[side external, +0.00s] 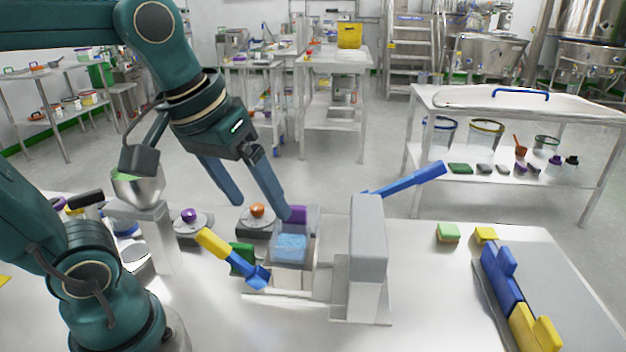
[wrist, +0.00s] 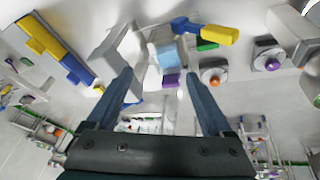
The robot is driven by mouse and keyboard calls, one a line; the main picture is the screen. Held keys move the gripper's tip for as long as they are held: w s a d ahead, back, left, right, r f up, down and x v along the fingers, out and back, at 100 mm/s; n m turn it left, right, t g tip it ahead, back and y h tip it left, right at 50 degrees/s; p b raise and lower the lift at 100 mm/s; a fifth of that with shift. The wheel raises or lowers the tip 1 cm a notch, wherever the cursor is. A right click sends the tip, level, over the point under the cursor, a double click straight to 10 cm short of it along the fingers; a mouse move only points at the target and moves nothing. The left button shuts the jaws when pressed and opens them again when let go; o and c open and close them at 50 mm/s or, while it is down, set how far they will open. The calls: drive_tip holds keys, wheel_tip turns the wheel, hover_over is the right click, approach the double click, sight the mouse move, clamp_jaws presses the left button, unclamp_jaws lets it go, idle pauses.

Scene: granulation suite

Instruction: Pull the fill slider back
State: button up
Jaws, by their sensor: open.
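The likely fill slider is a clear box with blue granules (side external: 290,248) on a metal track beside a grey upright housing (side external: 367,235); the box also shows in the wrist view (wrist: 168,55). A purple block (side external: 296,214) sits at its far side and shows in the wrist view (wrist: 171,80). A blue lever (side external: 410,180) sticks out behind the housing. My gripper (side external: 262,203) is open and empty, pointing down above the far side of the track. One finger appears close to the purple block; whether they touch I cannot tell. In the wrist view the box lies beyond the gap between the fingers (wrist: 158,75).
Knobs with orange (side external: 257,210) and purple (side external: 190,215) tops stand farther left. Blue and yellow blocks (side external: 510,290) lie at right. The bench between housing and blocks is mostly clear.

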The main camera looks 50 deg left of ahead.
sight(294, 207)
drive_tip(key=w+a+f+n+g, duration=0.1)
drive_tip(key=w, duration=0.2)
drive_tip(key=w+a+f+n+g, duration=0.1)
drive_tip(key=w+a+f+n, duration=0.1)
drive_tip(key=w, duration=0.1)
drive_tip(key=w+a+f+n+g, duration=0.1)
drive_tip(key=w+a+f+g, duration=0.1)
drive_tip(key=w, duration=0.2)
drive_tip(key=shift+a+n, duration=0.25)
drive_tip(key=shift+n, duration=0.15)
drive_tip(key=shift+s+a+f, duration=0.1)
drive_tip(key=shift+f, duration=2.8)
clamp_jaws()
